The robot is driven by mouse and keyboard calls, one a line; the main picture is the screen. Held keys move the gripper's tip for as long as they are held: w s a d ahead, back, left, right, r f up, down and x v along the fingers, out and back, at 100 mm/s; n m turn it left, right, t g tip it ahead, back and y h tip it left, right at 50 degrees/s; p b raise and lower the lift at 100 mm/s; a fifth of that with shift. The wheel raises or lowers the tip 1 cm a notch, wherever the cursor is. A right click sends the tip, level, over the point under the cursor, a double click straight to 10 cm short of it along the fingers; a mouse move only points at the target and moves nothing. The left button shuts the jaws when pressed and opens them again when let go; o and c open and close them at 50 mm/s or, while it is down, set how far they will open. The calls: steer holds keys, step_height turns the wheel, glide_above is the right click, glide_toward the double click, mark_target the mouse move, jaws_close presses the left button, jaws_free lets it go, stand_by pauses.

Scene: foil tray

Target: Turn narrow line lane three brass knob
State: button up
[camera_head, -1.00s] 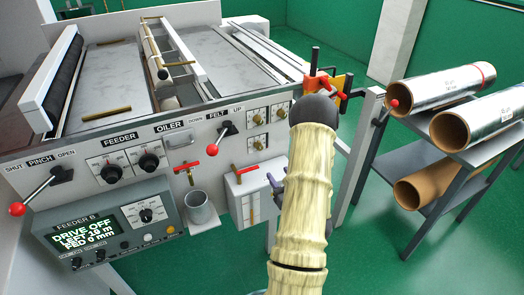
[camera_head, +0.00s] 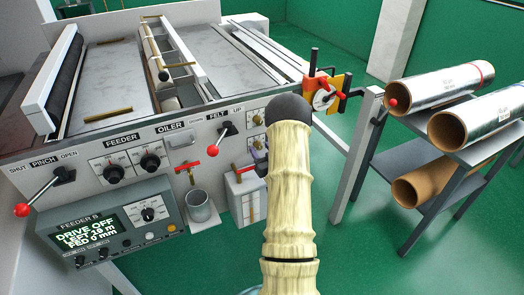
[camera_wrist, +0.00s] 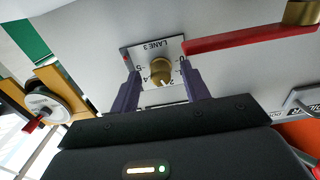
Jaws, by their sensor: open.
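In the wrist view the brass knob (camera_wrist: 159,69) stands on a white plate (camera_wrist: 137,52) marked LANE 3, with a number scale around it. A small white pointer mark shows at its lower edge, between the figures 4 and 2. My gripper (camera_wrist: 160,74) is open, with one purple finger on each side of the knob; I cannot tell whether either touches it. In the head view my arm covers most of the gripper; only a bit of purple finger shows beside the panel. Two other brass knobs (camera_head: 255,119) (camera_head: 257,141) show left of my arm.
A red lever (camera_wrist: 250,38) with a brass fitting lies close to the right finger in the wrist view. A yellow and red dial unit (camera_head: 323,94) sits at the machine's right corner. Foil rolls (camera_head: 440,82) lie on a rack at right.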

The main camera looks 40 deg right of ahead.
steer(key=shift+c, duration=0.5)
steer(key=c, duration=0.9)
steer(key=shift+m, duration=0.5)
steer(key=m, duration=0.3)
steer(key=shift+b, duration=0.4)
steer(key=shift+a+m, duration=0.1)
steer(key=shift+m, duration=1.9)
